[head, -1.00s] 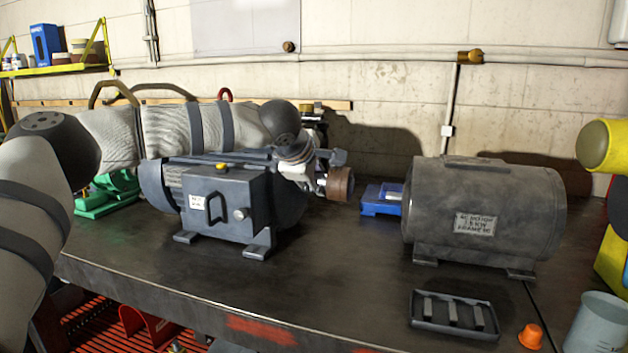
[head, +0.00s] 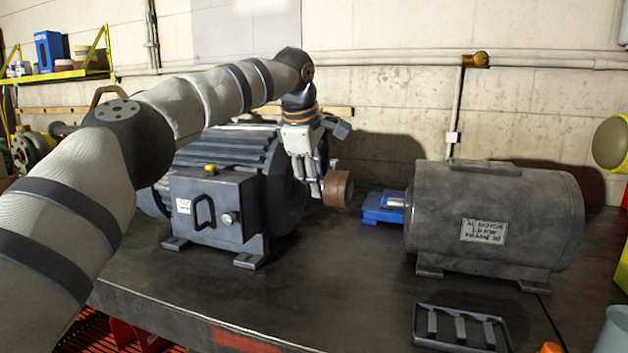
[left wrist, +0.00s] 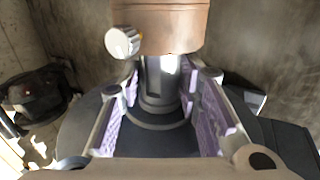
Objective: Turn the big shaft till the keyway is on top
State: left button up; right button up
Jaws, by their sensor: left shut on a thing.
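The big grey motor (head: 215,190) stands at the left of the bench, its shaft end facing right. A brown collar (head: 338,189) sits on the shaft; it also shows at the top of the left wrist view (left wrist: 160,25), with a pale round knob (left wrist: 122,42) on its side. My left gripper (head: 318,190) reaches down between motor and collar. In the left wrist view its purple-padded fingers (left wrist: 160,85) are shut on the dark shaft (left wrist: 158,100). A bright strip shows on the shaft; I cannot tell whether it is the keyway. My right gripper is out of view.
A second grey motor (head: 495,218) with a label stands at the right. A blue block (head: 382,209) lies between the motors. A dark slotted tray (head: 460,328) and an orange cap (head: 549,348) lie at the front. The bench's front middle is clear.

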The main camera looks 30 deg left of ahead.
pick_arm(q)
jog(key=o, duration=1.2)
jog(key=shift+c, duration=0.2)
jog(key=v, duration=1.2)
